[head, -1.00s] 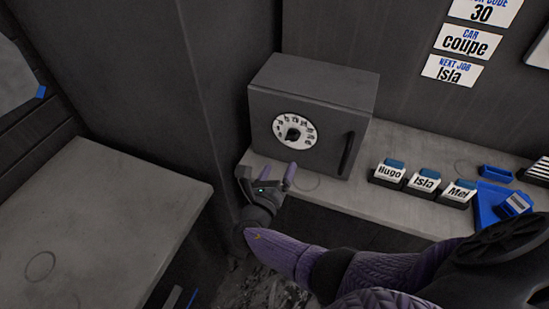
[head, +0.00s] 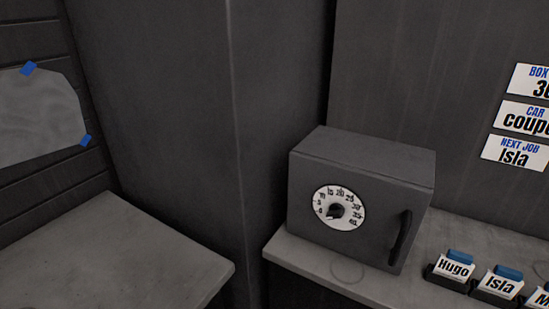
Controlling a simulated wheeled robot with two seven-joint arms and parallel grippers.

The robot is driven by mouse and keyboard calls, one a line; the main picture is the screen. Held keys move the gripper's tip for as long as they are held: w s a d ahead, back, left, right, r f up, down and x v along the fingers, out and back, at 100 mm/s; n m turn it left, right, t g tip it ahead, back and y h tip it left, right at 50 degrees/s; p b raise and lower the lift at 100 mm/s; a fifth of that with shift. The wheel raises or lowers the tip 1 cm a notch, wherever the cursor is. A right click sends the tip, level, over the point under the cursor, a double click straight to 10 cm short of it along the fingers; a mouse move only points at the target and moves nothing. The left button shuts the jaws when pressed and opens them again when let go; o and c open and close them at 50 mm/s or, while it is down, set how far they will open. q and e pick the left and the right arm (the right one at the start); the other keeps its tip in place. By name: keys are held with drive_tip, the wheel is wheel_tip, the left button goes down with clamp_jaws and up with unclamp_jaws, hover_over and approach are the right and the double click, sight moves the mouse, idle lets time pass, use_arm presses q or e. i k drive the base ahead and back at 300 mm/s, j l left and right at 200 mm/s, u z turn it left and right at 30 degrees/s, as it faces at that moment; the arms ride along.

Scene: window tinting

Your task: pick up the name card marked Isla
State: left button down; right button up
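The name card marked Isla (head: 498,284) stands in a dark holder on the shelf at the lower right of the head view. It has a blue top. The card marked Hugo (head: 453,268) stands to its left, and a third card (head: 541,299), cut off by the frame edge, stands to its right. Neither of my grippers shows in the head view now.
A grey box with a dial and a handle (head: 355,200) stands on the shelf (head: 330,277), left of the cards. Wall signs (head: 515,153) hang above; one reads "Next job Isla". A bare grey table (head: 100,255) is at the lower left.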

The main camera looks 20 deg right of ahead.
sight(504, 283)
drive_tip(key=z, duration=2.25)
